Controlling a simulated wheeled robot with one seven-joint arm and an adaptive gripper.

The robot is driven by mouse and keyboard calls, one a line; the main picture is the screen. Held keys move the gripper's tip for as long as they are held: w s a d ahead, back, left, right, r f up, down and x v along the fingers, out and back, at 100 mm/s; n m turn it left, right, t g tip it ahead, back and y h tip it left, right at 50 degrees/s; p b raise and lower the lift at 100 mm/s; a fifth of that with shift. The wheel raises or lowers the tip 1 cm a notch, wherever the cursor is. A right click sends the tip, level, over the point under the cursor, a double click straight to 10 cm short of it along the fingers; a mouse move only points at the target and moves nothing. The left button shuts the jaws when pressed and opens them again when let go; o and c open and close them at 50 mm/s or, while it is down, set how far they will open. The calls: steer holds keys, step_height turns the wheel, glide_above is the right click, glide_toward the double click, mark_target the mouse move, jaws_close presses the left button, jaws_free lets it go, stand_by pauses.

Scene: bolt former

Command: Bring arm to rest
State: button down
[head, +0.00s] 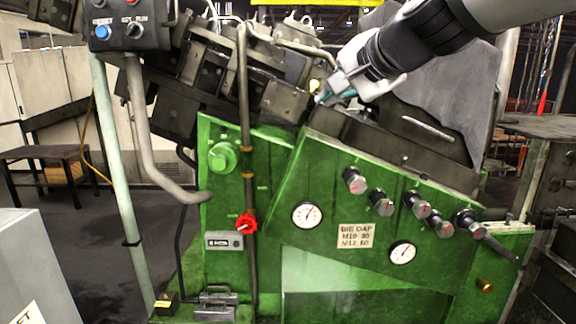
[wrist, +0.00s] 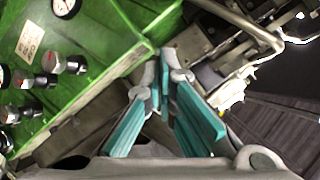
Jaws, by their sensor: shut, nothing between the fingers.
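My gripper (head: 322,97) is at the upper middle of the head view, with my dark and grey arm reaching in from the upper right. It hovers in front of or over the top of the green machine (head: 290,170), beside the dark metal tooling block (head: 285,98). I cannot tell whether it touches anything there. In the wrist view, the teal finger pads of my gripper (wrist: 165,60) come together at the tips. The fingers are shut with nothing between them.
The green machine's front carries gauges (head: 307,215), several black knobs (head: 354,180) and a red valve handle (head: 246,224). A control box (head: 130,30) on a pale pole stands at the left. A dark table (head: 45,155) is behind at the left, with open floor near it.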

steer(key=s+d+f+n+g+h, duration=0.1)
steer(key=s+d+f+n+g, duration=0.1)
steer(key=s+f, duration=0.5)
steer(key=s+d+f+n+g+h, duration=0.2)
steer(key=s+d+f+n, duration=0.2)
steer(key=s+f, duration=0.3)
steer(key=s+d+f+n+g+h, duration=0.1)
steer(key=s+f, duration=0.6)
steer(key=s, duration=0.7)
steer(key=d+n+g, duration=0.1)
steer(key=d+n, duration=0.1)
steer(key=d, duration=0.1)
steer(key=shift+d+f+h, duration=0.4)
steer(key=shift+r, duration=0.1)
